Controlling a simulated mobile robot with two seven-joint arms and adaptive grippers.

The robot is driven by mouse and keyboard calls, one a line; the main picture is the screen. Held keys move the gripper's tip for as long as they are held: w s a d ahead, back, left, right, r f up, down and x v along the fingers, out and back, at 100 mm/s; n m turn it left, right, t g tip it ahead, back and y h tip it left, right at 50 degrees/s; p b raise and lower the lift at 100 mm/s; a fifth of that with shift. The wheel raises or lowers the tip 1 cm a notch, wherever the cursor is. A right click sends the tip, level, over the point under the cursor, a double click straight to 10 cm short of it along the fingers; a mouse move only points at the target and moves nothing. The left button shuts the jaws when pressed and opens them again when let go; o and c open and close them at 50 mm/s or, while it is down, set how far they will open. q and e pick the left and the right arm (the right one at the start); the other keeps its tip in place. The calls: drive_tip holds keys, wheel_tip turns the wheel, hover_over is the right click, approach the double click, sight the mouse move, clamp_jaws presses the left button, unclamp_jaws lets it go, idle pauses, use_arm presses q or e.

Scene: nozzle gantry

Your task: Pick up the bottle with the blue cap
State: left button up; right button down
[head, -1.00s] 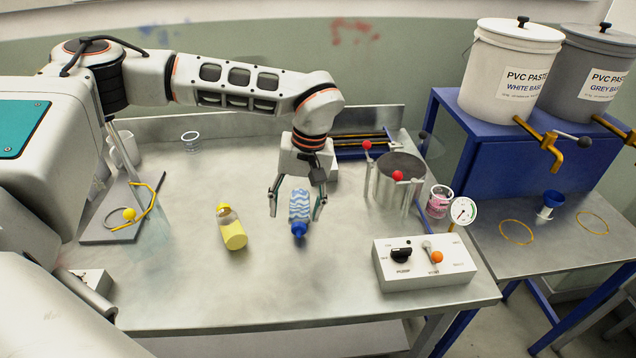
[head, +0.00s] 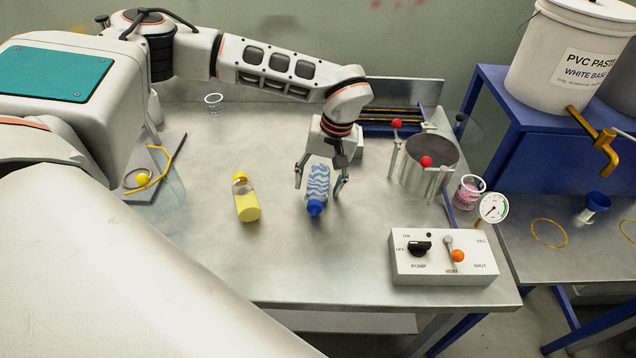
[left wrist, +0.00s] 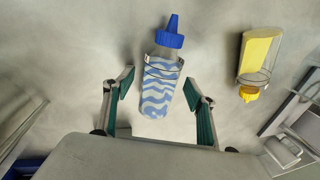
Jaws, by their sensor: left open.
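The bottle with the blue cap (head: 317,184) lies on the metal table, its blue-and-white wavy body toward the back and its blue cap toward the front edge. My left gripper (head: 319,188) is open over it, with one finger on each side of the bottle. In the left wrist view the bottle (left wrist: 158,80) lies between and beyond the open fingers (left wrist: 158,90), with a gap on both sides. The cap points away from the gripper. My right gripper is not in view.
A yellow bottle (head: 246,199) lies to the left. A steel pot in a stand with red knobs (head: 428,165), a pink cup (head: 468,192) and a control box (head: 443,258) are to the right. The table front is clear.

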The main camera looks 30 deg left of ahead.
use_arm(q)
drive_tip(key=shift+f, duration=0.25)
drive_tip(key=c, duration=1.3)
drive_tip(key=shift+c, duration=0.2)
drive_tip(key=shift+r, duration=0.15)
wheel_tip(320, 180, up, 20)
drive_tip(key=f, duration=0.1)
wheel_tip(320, 180, up, 5)
drive_tip(key=p, duration=0.4)
hover_over(319, 179)
drive_tip(key=shift+f, duration=0.1)
